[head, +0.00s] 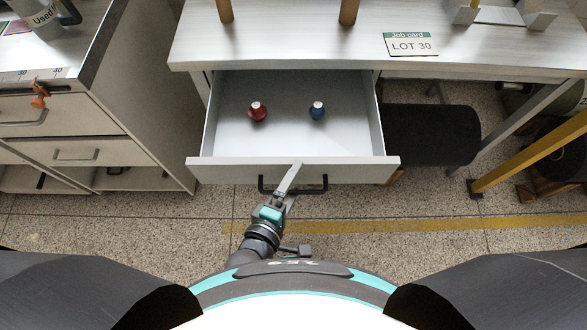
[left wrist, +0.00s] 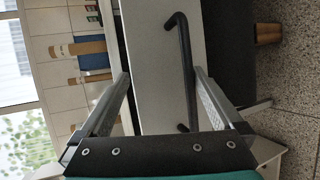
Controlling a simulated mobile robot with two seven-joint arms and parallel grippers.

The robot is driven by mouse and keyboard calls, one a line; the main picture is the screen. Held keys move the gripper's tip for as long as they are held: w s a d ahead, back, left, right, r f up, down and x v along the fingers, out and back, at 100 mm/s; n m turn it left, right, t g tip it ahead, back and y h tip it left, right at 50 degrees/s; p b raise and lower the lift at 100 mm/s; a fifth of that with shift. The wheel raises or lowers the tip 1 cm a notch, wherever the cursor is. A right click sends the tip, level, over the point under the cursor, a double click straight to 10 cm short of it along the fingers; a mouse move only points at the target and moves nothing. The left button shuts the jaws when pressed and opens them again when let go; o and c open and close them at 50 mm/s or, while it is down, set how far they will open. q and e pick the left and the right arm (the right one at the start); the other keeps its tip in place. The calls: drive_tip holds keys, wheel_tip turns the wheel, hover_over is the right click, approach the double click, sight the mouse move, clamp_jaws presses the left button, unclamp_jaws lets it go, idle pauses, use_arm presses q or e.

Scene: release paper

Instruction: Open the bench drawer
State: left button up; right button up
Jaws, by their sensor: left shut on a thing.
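The bench drawer (head: 290,172) is pulled well out from under the bench, its white inside showing. A red-capped item (head: 257,111) and a blue-capped item (head: 317,110) stand in it. Its dark bar handle (head: 314,186) is on the front panel; the handle (left wrist: 182,60) also shows in the left wrist view between the fingers. My left gripper (head: 289,180) is at the middle of the drawer front, shut on the handle. The left wrist view shows one finger by the panel's edge and the other past the bar. My right gripper is not in view.
The bench top (head: 290,40) carries a job card (head: 410,44) reading LOT 30. A cabinet (head: 110,140) with drawers stands at left. A dark stool (head: 430,134) and a yellow post (head: 530,153) are at right. The speckled floor before the drawer is open.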

use_arm(q)
drive_tip(key=w+r+p, duration=0.1)
drive_tip(key=r+p, duration=0.1)
drive_tip(key=r, duration=0.2)
drive_tip(key=w+r+t+p, duration=0.1)
drive_tip(key=r+p, duration=0.1)
drive_tip(key=r, duration=0.2)
drive_tip(key=r+t+p, duration=0.1)
drive_tip(key=r+p, duration=0.1)
drive_tip(key=r, duration=0.3)
drive_tip(key=shift+w+a+r, duration=0.1)
drive_tip(key=shift+w, duration=0.3)
drive_tip(key=shift+c, duration=0.9)
wheel_tip(320, 180, up, 4)
drive_tip(key=p, duration=0.4)
drive_tip(key=shift+s+f, duration=0.1)
drive_tip(key=shift+f, duration=0.15)
